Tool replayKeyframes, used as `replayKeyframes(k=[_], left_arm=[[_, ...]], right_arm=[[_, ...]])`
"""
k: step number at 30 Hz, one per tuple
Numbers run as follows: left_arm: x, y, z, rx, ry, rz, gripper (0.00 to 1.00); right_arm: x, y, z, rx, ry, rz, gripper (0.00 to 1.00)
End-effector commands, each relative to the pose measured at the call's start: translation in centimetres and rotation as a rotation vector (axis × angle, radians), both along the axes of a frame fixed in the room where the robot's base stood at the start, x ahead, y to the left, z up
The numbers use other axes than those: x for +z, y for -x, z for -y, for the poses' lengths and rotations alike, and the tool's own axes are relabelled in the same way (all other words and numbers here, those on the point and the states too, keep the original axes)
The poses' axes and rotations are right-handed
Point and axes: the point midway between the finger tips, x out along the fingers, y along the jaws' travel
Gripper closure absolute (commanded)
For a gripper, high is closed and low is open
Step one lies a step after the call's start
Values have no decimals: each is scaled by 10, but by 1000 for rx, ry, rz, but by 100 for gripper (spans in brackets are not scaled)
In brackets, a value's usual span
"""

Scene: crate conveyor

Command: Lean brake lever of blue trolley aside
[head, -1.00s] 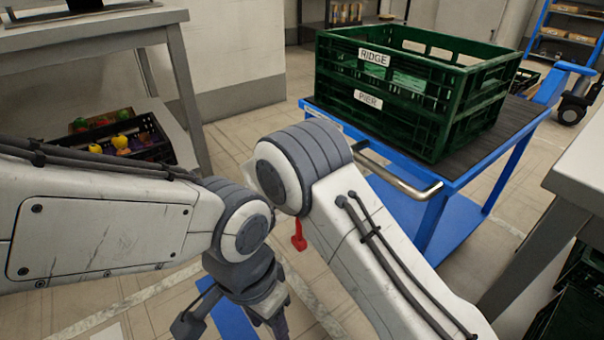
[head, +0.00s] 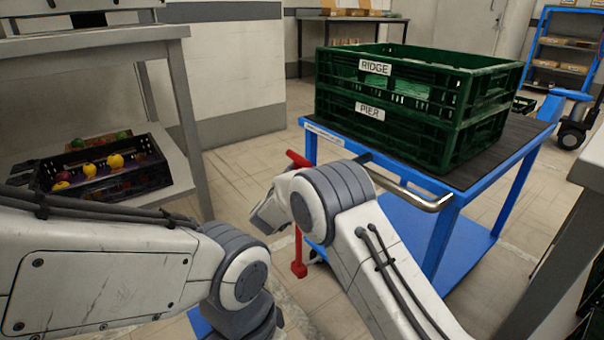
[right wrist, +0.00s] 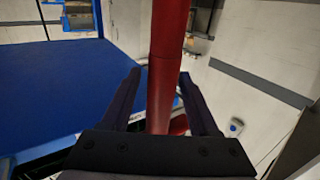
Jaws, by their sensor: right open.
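The blue trolley (head: 470,192) stands right of centre in the head view, its dark deck carrying two stacked green crates. Its red brake lever (head: 298,250) stands about upright at the trolley's near left corner; my right arm hides its middle. In the right wrist view the red lever (right wrist: 167,60) runs down between the two fingers of my right gripper (right wrist: 162,88). That gripper is open around the lever; I cannot tell whether a finger touches it. In the head view my left wrist shows at the bottom, but its gripper fingers are out of frame.
The green crates (head: 405,122) are labelled RIDGE and PIER. A metal push handle (head: 425,200) sticks out from the trolley towards me. A grey table (head: 180,95) stands at left, with a black crate of fruit (head: 150,178) on its lower shelf. Another grey table (head: 565,235) is at right.

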Motion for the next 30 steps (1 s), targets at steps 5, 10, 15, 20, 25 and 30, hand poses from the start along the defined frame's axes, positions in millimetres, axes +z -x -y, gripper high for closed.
replayKeyframes(k=[5,10,15,20,25,30], left_arm=[[0,0,0,0,0,0,50],[0,0,0,0,0,0,50],[0,0,0,0,0,0,50],[0,0,0,0,0,0,50],[0,0,0,0,0,0,50],[0,0,0,0,0,0,50]], right_arm=[[0,0,0,0,0,0,39],[0,0,0,0,0,0,89],[0,0,0,0,0,0,100],[0,0,0,0,0,0,100],[0,0,0,0,0,0,100],[0,0,0,0,0,0,100]])
